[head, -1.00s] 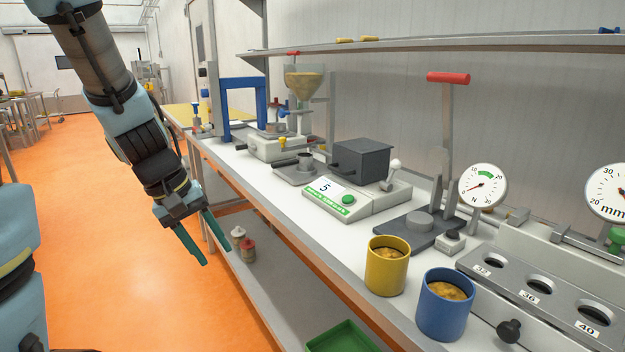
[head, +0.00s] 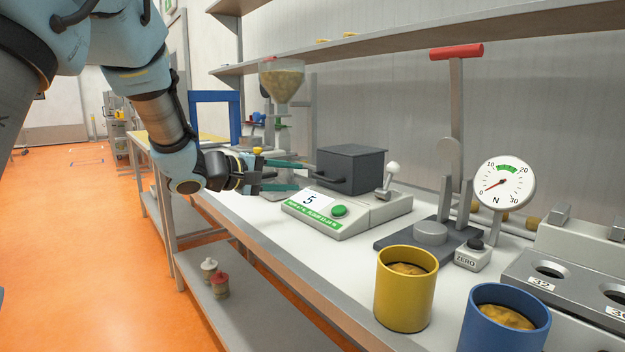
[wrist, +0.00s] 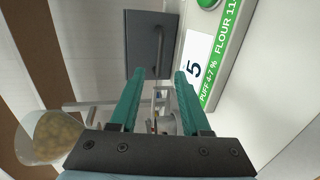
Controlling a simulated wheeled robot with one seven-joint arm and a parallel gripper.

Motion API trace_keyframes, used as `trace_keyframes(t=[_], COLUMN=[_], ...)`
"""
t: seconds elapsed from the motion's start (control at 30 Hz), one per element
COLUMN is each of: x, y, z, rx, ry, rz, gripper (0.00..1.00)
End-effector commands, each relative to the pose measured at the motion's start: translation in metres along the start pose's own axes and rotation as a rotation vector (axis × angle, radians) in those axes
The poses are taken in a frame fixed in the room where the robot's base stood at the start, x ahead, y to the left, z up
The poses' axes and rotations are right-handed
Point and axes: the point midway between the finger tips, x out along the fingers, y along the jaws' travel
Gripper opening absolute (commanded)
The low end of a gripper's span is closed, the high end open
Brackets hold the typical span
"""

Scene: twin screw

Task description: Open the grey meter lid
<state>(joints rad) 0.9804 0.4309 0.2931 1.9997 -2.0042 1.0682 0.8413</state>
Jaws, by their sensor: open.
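The grey meter lid (head: 352,165) is a dark box-shaped cover on the white meter (head: 345,212), which has a "5" display and a green button. The lid looks closed. A bar handle (head: 326,184) sticks out from its left side. My gripper (head: 298,177) is open, with its two green fingers pointing right toward the handle, just left of it. In the wrist view the lid (wrist: 147,40) is ahead, and its handle (wrist: 158,58) lies beyond and between the fingertips (wrist: 158,75). I see no contact with the handle.
A white-knobbed lever (head: 391,170) stands right of the lid. A hopper (head: 282,85) stands behind my gripper. Yellow (head: 406,290) and blue (head: 503,322) cups, a red-handled press (head: 455,130) and a dial (head: 503,184) are to the right. A shelf (head: 420,42) runs above.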

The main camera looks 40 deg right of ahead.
Motion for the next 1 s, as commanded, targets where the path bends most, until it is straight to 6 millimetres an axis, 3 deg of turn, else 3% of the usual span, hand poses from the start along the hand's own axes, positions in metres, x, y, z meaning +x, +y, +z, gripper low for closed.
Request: trace_keyframes(t=[0.2,0.4,0.83,1.0], x=[0.042,0.070,0.081,0.081], y=[0.001,0.000,-0.001,-0.001], z=[0.001,0.000,0.000,0.000], rx=[0.000,0.000,-0.002,-0.002], ry=[-0.003,-0.001,0.000,0.000], rz=[-0.003,-0.003,-0.002,-0.002], gripper=[0.47,0.47,0.47,0.30])
